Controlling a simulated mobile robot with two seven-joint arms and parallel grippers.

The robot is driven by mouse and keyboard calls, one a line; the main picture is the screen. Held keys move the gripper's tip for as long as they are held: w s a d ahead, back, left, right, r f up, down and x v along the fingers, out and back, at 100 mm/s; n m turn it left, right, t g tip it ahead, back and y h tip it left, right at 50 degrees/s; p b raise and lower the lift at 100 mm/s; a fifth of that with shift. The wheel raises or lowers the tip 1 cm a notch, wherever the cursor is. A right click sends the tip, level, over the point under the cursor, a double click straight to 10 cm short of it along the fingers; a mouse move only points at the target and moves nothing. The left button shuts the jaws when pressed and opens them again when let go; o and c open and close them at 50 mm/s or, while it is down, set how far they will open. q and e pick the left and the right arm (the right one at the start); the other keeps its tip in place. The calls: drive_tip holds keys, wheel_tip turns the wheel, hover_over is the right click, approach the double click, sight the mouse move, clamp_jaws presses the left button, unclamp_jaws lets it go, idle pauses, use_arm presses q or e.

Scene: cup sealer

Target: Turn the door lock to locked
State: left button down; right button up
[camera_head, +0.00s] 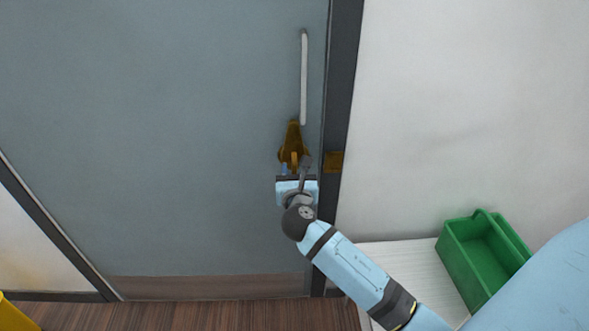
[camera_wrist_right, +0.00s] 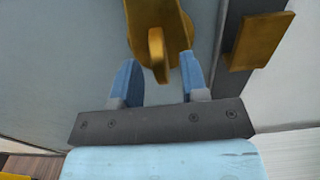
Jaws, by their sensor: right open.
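The door lock (camera_head: 292,143) is a brass-coloured piece on the grey door (camera_head: 190,130), below the long vertical handle. In the right wrist view the lock's thumb-turn (camera_wrist_right: 157,52) sticks out from its brass plate (camera_wrist_right: 150,12). My right gripper (camera_head: 293,168) is just below and in front of the lock. In the right wrist view my right gripper (camera_wrist_right: 158,75) is open, with one blue finger on each side of the thumb-turn. There are gaps between the thumb-turn and both fingers. My left gripper is not in view.
The silver handle (camera_head: 304,78) rises above the lock. A brass strike plate (camera_head: 334,162) sits on the dark door frame (camera_head: 341,90) at the right. A green bin (camera_head: 452,262) stands on a white surface (camera_head: 395,252) at the lower right.

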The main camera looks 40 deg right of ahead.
drive_tip(key=shift+x, duration=0.75)
clamp_jaws()
